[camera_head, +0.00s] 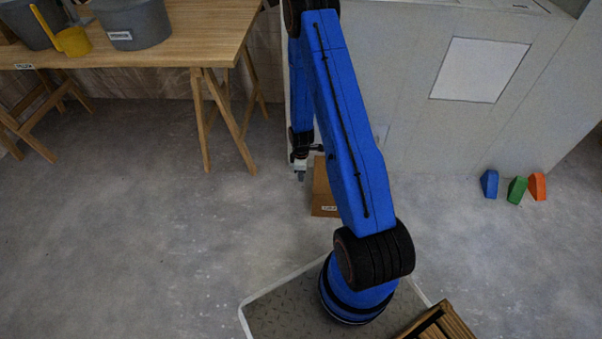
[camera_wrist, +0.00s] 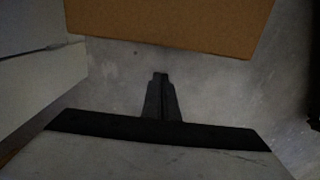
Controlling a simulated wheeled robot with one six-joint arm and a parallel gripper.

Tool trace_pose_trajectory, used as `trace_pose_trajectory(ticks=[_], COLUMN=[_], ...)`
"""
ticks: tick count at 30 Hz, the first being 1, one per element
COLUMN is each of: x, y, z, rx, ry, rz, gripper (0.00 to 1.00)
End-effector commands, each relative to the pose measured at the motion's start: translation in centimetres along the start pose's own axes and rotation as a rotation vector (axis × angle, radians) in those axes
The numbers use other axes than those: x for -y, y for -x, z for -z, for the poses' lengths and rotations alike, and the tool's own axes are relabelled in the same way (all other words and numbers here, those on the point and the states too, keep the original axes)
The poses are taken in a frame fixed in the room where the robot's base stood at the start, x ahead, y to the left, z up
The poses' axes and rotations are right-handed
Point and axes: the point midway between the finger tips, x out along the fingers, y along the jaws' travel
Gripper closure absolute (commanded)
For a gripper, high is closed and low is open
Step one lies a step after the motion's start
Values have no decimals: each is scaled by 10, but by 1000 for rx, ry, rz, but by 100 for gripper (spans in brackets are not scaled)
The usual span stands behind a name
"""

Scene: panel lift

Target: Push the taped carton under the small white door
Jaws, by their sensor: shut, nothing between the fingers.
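The brown carton (camera_head: 325,200) stands on the floor near the foot of the pale wall, with a small label low on its near face. My blue arm hides its right part, and no tape is clear. My gripper (camera_head: 300,175) is low, just left of the carton. In the wrist view the carton (camera_wrist: 170,25) fills the top, and my gripper (camera_wrist: 160,78) is shut and empty, with a strip of floor showing between its tips and the carton. A white square panel (camera_head: 480,70) is on the wall at upper right; I cannot tell whether it is the small white door.
A wooden table (camera_head: 180,40) on trestle legs stands at upper left, holding grey buckets (camera_head: 135,22) and a yellow scoop (camera_head: 74,41). Blue (camera_head: 489,184), green (camera_head: 516,190) and orange (camera_head: 537,187) blocks lie by the wall at right. The floor at left is clear.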

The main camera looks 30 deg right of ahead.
Motion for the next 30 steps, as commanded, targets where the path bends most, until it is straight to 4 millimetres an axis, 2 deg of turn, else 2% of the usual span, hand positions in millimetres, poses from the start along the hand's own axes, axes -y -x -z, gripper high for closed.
trace_pose_trajectory(ticks=[11,15,19,30], x=[1,0,0,0], y=[-56,-55,-55,-55], z=[0,-21,-33,-40], rx=[1,0,0,0], ry=[-1,-4,-3,0], rz=[2,0,1,0], gripper=[100,100,100,100])
